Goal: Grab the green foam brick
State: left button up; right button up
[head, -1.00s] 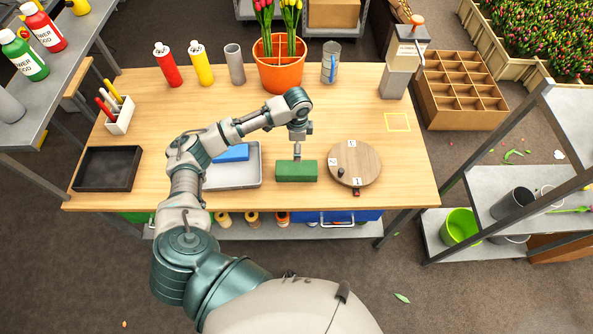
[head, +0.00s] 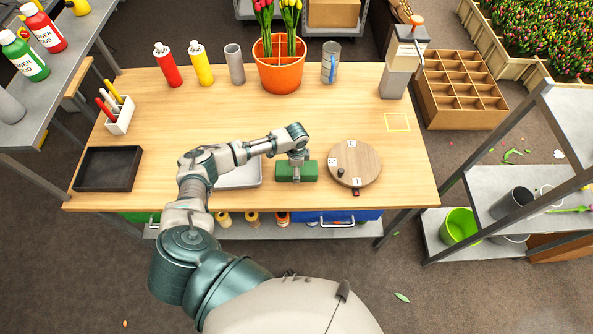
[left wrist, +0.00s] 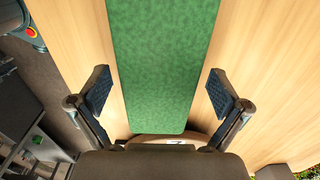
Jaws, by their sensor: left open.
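The green foam brick (head: 309,171) lies on the wooden table, left of the round turntable. My left gripper (head: 296,170) is down at the brick, coming from above. In the left wrist view the green foam brick (left wrist: 164,60) runs down the middle of the picture. The fingers of my left gripper (left wrist: 160,92) stand open, one on each side of the brick, with bare table showing between each finger and the brick. My right gripper is not in view.
The round turntable (head: 366,160) stands close to the right of the brick. A grey tray (head: 238,181) lies to the left, partly behind my arm. A black tray (head: 107,170) is farther left. An orange pot of tulips (head: 281,75) stands at the back.

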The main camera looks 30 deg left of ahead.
pick_arm(q)
jog(key=c, duration=1)
